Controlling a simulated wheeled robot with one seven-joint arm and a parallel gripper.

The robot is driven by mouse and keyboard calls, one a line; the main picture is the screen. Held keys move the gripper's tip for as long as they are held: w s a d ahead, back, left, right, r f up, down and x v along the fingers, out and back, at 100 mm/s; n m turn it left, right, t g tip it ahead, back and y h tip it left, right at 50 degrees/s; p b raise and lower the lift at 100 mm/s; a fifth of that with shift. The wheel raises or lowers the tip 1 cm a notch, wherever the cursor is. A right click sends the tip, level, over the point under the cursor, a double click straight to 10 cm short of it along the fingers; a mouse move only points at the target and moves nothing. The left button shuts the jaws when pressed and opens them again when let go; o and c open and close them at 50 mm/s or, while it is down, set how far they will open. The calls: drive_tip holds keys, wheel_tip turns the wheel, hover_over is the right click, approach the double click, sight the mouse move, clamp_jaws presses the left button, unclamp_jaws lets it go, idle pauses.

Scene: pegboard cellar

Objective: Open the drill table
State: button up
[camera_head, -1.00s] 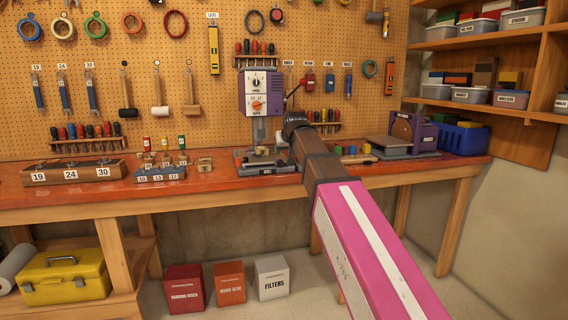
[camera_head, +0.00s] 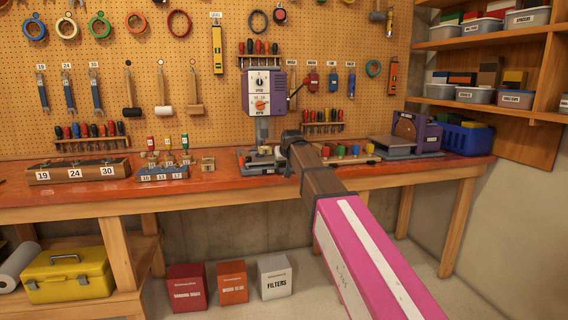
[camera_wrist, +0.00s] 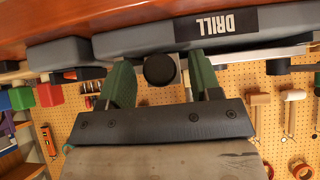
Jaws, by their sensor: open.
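The drill press (camera_head: 264,95) stands on the bench against the pegboard, with a purple and white head carrying a dial and an orange knob. Its grey base bears the label DRILL (camera_wrist: 216,25), which shows upside down in the wrist view. A round black knob (camera_wrist: 159,69) sits below the grey slab there. My gripper (camera_wrist: 160,62) is open, with one green finger on each side of the knob and gaps between. I cannot tell whether the fingers touch the slab. In the head view my arm partly hides the drill's base.
A socket block (camera_head: 162,174) and a wooden block numbered 19, 24, 30 (camera_head: 78,171) stand left of the drill. Coloured pieces (camera_head: 340,150) and a purple sander (camera_head: 415,133) stand to its right. Boxes and a yellow toolbox (camera_head: 67,280) sit below the bench.

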clamp_jaws()
drive_tip(key=s+d, duration=0.3)
drive_tip(key=s, duration=1)
drive_tip(key=shift+d, duration=0.35)
unclamp_jaws()
drive_tip(key=shift+s+r, duration=0.1)
drive_tip(key=shift+s, duration=0.05)
drive_tip(key=v, duration=1)
drive_tip(key=shift+s+d+r, duration=0.15)
drive_tip(key=shift+s+r, duration=0.05)
